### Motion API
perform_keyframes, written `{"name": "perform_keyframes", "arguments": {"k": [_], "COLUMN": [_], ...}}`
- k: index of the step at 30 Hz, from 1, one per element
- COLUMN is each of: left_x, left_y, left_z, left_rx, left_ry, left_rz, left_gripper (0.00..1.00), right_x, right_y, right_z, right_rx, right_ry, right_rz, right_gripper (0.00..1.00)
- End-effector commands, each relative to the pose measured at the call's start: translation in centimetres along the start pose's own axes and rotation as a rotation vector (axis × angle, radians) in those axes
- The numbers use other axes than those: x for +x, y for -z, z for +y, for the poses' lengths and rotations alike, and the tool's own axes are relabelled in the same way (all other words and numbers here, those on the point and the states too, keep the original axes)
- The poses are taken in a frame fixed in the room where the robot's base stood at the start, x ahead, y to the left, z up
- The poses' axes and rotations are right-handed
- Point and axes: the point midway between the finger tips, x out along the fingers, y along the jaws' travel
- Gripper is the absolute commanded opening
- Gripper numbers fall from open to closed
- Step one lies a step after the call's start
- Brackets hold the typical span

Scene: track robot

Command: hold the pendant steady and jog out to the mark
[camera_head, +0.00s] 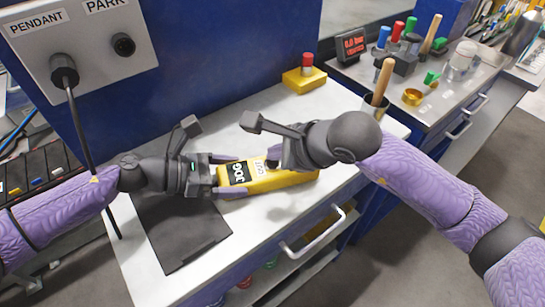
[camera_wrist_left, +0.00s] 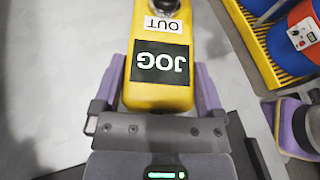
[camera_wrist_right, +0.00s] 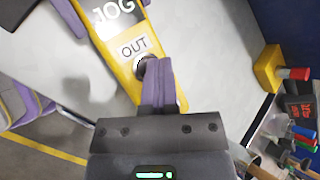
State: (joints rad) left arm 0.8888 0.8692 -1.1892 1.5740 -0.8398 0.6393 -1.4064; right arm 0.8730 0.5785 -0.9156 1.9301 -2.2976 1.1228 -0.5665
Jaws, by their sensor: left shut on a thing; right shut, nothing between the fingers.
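The yellow pendant (camera_head: 290,179) has a black JOG label and a white OUT label. It is over the white worktop in the head view. My left gripper (camera_head: 215,174) is shut on its JOG end, one finger on each side, as the left wrist view (camera_wrist_left: 155,90) shows. My right gripper (camera_head: 275,158) is shut with nothing between its fingers. In the right wrist view its fingertips (camera_wrist_right: 150,65) are at the dark round button (camera_wrist_right: 144,68) beside the OUT label. The fingers cover part of the button, and I cannot tell whether it is pressed.
A dark mat (camera_head: 185,235) lies on the white worktop (camera_head: 240,120). A yellow box with a red button (camera_head: 305,75) stands at the back. A red-lit display (camera_head: 351,45) and a cup with a wooden handle (camera_head: 376,100) are to the right. A grey PENDANT/PARK panel (camera_head: 95,50) is upper left.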

Motion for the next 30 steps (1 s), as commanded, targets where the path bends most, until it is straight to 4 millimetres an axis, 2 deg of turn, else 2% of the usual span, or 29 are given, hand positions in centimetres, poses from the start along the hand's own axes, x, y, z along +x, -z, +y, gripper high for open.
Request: {"name": "perform_keyframes", "arguments": {"k": [6,16,30], "left_x": [0.0,0.0,0.0], "left_y": [-0.1,-0.1,-0.1], "left_z": [0.0,0.0,0.0], "left_rx": [0.0,0.0,0.0], "left_ry": [0.0,-0.001,-0.001], "left_rz": [-0.001,-0.001,-0.001], "left_gripper": [0.0,0.0,0.0], "right_x": [-0.8,-1.1,-4.2], "right_y": [-0.6,-0.8,-3.1], "right_z": [-0.6,-0.8,-3.1], "right_rx": [-0.001,-0.001,-0.001], "right_ry": [0.0,0.001,0.001], "right_rz": [-0.001,0.0,-0.001], "right_gripper": [0.0,0.0,0.0]}}
